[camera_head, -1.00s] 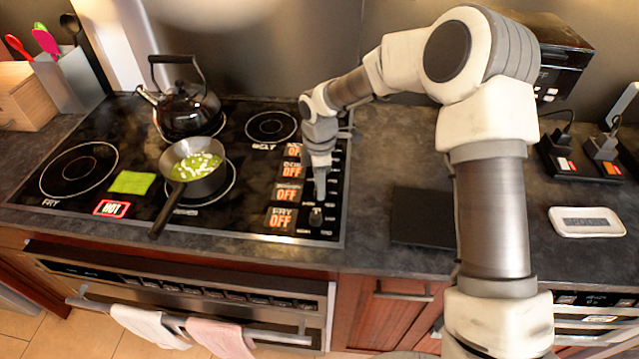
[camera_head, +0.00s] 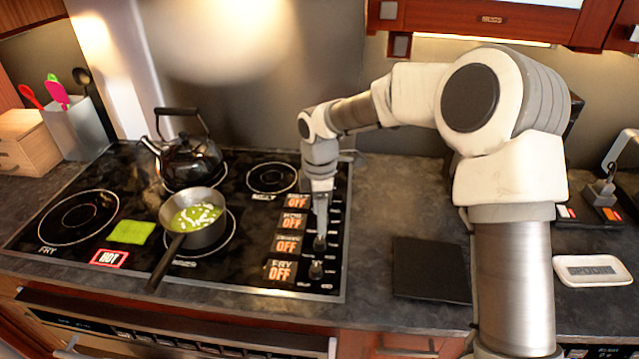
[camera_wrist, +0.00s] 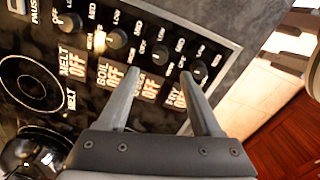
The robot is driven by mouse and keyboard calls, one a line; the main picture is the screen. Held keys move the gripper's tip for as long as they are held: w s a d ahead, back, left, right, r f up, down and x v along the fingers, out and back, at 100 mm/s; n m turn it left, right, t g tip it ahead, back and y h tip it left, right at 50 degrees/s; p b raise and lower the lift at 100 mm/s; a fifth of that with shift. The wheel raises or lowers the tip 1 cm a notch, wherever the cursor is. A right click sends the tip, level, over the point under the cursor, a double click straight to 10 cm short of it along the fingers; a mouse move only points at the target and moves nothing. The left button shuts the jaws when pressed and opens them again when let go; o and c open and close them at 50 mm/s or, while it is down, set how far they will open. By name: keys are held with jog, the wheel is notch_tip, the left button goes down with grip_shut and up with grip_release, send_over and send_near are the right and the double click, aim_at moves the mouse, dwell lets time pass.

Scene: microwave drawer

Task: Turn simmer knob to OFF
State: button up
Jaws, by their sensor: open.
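The simmer knob (camera_wrist: 160,55) is a small dark knob on the stove's right-hand control strip, second from the front. Its display (camera_wrist: 150,88) reads OFF in orange; it also shows in the head view (camera_head: 286,245). My gripper (camera_wrist: 160,74) is open, its two fingertips to either side of the simmer knob in the wrist view. I cannot tell whether they touch it. In the head view my gripper (camera_head: 321,232) points down over the strip, partly hiding the simmer knob.
The fry knob (camera_wrist: 199,70) sits close by the right finger, and the boil knob (camera_wrist: 117,38) lies to the left. A pan (camera_head: 196,226) with green food and a kettle (camera_head: 188,155) stand on the burners. Right of the stove is a dark flat slab (camera_head: 430,268).

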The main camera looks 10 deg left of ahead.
notch_tip(320, 180, up, 10)
dwell(0.3)
jog(key=s+d+r+m+t+h, duration=0.1)
jog(key=s+d+r+m+t, duration=0.1)
jog(key=s+d+r+m, duration=0.5)
jog(key=s+d+r+m+t, duration=0.1)
jog(key=s+d+r+m, duration=0.25)
jog(key=d, duration=0.45)
jog(key=s+d+f+m+t, duration=0.1)
jog(key=s+d+m, duration=0.3)
jog(key=s, duration=0.3)
jog(key=s+d+m+t+y, duration=0.1)
jog(key=s+d+m, duration=0.4)
jog(key=s+m, duration=0.2)
jog(key=shift+s+f+t, duration=0.3)
jog(key=shift+f, duration=0.05)
